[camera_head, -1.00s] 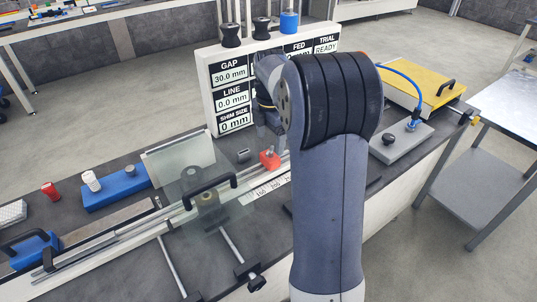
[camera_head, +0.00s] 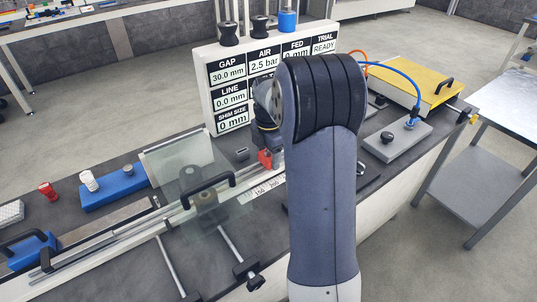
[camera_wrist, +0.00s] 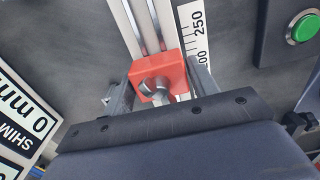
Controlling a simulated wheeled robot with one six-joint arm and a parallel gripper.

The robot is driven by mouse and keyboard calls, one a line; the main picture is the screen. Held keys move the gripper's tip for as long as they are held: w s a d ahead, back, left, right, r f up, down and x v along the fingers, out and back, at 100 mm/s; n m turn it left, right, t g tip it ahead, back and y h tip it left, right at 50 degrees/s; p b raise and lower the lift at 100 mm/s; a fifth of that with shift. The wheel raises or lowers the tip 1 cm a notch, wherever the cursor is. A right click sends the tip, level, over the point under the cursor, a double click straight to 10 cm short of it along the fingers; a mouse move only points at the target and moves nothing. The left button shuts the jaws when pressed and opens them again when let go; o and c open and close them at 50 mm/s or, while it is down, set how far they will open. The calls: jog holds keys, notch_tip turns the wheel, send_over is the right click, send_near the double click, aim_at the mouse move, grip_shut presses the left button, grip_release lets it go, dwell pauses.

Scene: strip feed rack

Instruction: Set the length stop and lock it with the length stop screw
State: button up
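The length stop is a red block (camera_wrist: 157,70) on the twin rails, with the grey wing-shaped length stop screw (camera_wrist: 154,88) on its face. In the wrist view my gripper (camera_wrist: 158,82) has one finger on each side of the block. The fingers look very close to its sides; I cannot tell whether they press on it. In the head view the red block (camera_head: 265,159) sits at the rail beside the scale, and my arm hides most of my gripper. The scale strip (camera_wrist: 197,40) shows 250 and part of another number beside the block.
The display board (camera_head: 207,90) stands behind the rail and reads gap 30.0 mm, line 0.0 mm, air 2.5 bar. A clear guard with a black handle (camera_head: 208,191) is left of the block. A green button (camera_wrist: 303,28) is at the wrist view's upper right.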

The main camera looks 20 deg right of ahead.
jog(key=c, duration=1)
jog(key=shift+o, duration=0.2)
jog(key=shift+s+a, duration=0.15)
jog(key=shift+a, duration=0.65)
jog(key=shift+s+a, duration=0.15)
jog(key=shift+a, duration=0.6)
jog(key=o, duration=1.4)
jog(key=shift+d, duration=0.1)
jog(key=shift+r, duration=0.15)
notch_tip(320, 180, up, 11)
jog(key=shift+f+p, duration=0.2)
jog(key=shift+p, duration=0.15)
